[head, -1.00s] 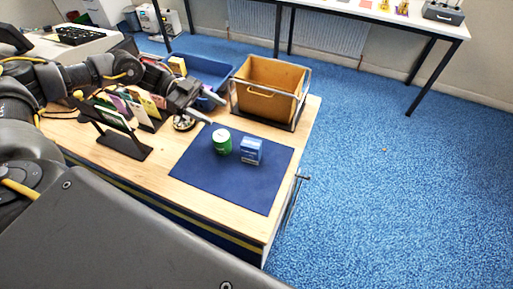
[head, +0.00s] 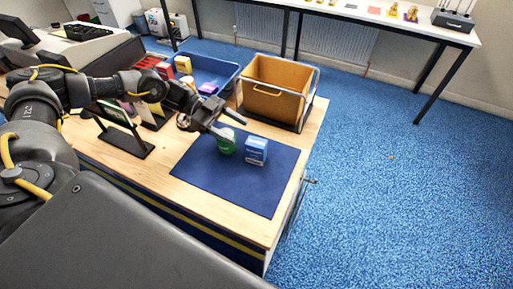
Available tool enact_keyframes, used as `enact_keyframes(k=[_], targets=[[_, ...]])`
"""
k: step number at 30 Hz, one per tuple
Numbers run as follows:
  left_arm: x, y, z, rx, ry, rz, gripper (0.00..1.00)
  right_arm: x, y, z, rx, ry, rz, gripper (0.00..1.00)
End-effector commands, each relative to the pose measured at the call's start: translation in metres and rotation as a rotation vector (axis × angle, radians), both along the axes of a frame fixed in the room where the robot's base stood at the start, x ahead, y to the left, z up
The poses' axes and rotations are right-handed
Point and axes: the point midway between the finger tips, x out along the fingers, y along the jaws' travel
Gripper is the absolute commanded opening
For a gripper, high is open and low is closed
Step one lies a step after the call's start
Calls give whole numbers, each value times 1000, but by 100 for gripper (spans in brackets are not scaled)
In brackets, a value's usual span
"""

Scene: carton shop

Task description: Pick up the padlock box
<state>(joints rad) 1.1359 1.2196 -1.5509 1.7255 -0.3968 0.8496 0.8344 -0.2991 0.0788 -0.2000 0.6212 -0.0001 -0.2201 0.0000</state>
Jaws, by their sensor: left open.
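A small blue and white box (head: 256,150), which I take to be the padlock box, stands upright on the dark blue mat (head: 237,188); its print is too small to read. A green can-like item (head: 226,144) stands just left of it. My left gripper (head: 237,128) is open and empty, above and behind the green item, up and to the left of the box and apart from it. A finger covers part of the green item's top. My right gripper is out of view.
A tan bin (head: 272,88) in a metal frame stands behind the mat. A blue tray (head: 222,72) with small goods sits at the back left. A black card stand (head: 128,145) is on the left. The mat's front part is clear.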

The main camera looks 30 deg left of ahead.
Motion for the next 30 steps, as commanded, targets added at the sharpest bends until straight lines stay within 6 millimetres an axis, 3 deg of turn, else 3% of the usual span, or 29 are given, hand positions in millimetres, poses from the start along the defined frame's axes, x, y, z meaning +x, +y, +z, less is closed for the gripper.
enact_keyframes(k=[8, 14, 18, 27, 30], targets=[[-1, -10, -2, 0, 1, -1, 60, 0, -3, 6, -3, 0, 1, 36], [-6, -38, -7, -1, 4, -3, 60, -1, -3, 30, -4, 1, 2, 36], [-4, -53, -15, -1, 1, -1, 60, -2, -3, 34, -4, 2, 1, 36], [-3, -56, -19, 0, 1, 1, 60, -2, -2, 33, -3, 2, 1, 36], [-3, -56, -19, 0, 1, 1, 47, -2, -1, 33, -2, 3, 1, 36]])
